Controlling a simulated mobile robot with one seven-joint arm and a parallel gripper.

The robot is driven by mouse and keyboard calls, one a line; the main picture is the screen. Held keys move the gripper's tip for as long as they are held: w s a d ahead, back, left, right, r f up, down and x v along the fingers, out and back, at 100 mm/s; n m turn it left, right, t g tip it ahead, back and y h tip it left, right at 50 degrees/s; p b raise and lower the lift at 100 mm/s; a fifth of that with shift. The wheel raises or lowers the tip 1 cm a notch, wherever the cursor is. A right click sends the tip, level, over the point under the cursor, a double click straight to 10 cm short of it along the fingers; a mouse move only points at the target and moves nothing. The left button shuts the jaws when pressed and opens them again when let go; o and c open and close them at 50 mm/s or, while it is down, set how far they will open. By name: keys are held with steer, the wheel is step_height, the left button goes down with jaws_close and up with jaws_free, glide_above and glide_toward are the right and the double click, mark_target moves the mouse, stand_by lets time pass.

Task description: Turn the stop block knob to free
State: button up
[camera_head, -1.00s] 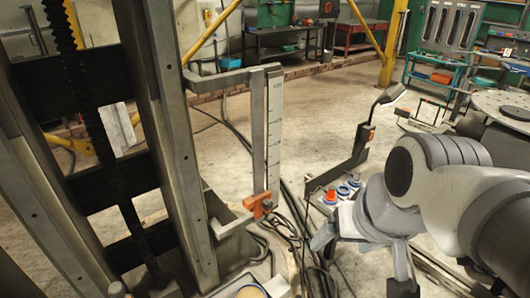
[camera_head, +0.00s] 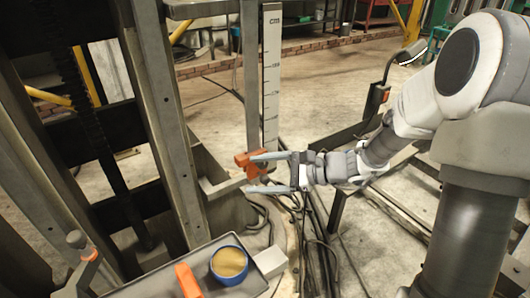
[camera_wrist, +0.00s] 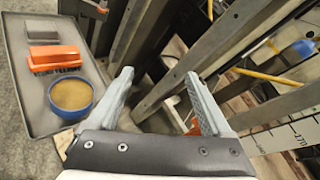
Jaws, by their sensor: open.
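The orange stop block (camera_head: 246,164) sits on the upright bar beside the white ruler (camera_head: 271,80) in the head view. Its knob cannot be made out as a separate part. My gripper (camera_head: 250,173) is open and points left, with its two fingers above one another at the block. The upper finger overlaps the block in the picture; contact cannot be told. In the wrist view my gripper (camera_wrist: 160,76) shows empty space between the fingertips. A bit of orange (camera_wrist: 194,126), likely the block, shows behind the right finger, mostly hidden.
A grey tray (camera_head: 156,291) at the front holds a blue-rimmed round tub (camera_head: 229,262) and an orange item (camera_head: 187,281). Steel column rails (camera_head: 160,120) stand left of the block. Dark cables (camera_head: 318,235) run over the floor below my gripper.

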steer(key=w+d+f+m+t+b, duration=0.45)
steer(key=w+f+m, duration=0.3)
steer(key=f, duration=0.25)
steer(key=m+t+h+b, duration=0.3)
steer(key=m+t+h, duration=0.1)
steer(key=m+t, duration=0.4)
glide_toward(264, 165)
steer(key=shift+m+g, duration=0.45)
steer(key=shift+g, duration=0.2)
steer(key=b+x, duration=0.1)
steer(key=x, duration=0.2)
steer(key=b+x, duration=0.1)
steer(key=x, duration=0.2)
steer(key=r+b+x, duration=0.1)
steer(key=x, duration=0.2)
steer(key=shift+w, duration=0.4)
steer(key=shift+c, duration=0.3)
jaws_close()
